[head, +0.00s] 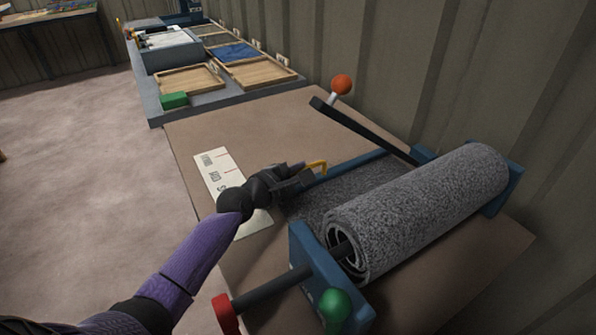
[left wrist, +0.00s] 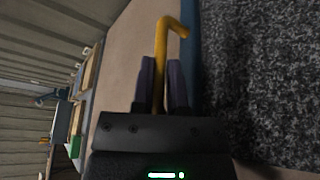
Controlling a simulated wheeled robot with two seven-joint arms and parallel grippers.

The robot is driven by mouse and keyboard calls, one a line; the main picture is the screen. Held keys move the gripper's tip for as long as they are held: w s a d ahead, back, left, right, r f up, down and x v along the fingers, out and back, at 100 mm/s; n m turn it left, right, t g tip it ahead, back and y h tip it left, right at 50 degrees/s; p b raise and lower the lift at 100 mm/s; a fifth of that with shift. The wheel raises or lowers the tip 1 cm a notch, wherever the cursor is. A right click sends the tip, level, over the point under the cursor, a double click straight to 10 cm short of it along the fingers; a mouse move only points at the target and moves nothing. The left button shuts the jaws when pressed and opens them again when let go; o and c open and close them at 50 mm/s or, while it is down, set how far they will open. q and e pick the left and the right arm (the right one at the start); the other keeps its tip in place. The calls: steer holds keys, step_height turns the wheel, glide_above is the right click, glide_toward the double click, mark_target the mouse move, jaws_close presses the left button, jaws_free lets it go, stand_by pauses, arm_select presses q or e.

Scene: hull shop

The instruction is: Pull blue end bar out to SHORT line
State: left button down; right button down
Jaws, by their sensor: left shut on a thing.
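The blue end bar (head: 350,166) lies along the front edge of the grey carpet (head: 330,190) drawn from the roll (head: 420,212). It also shows as a blue strip in the left wrist view (left wrist: 191,45).
The roll sits in a blue stand (head: 305,250) with a red knob (head: 226,314) and a green knob (head: 334,304). A black lever (head: 360,130) with an orange ball (head: 341,85) rises behind. Wooden trays (head: 190,79) and a green block (head: 174,100) lie beyond.

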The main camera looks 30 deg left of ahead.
steer(key=shift+s+a, duration=0.1)
steer(key=shift+a, duration=0.25)
steer(key=shift+w+d, duration=0.5)
steer(key=shift+s, duration=0.1)
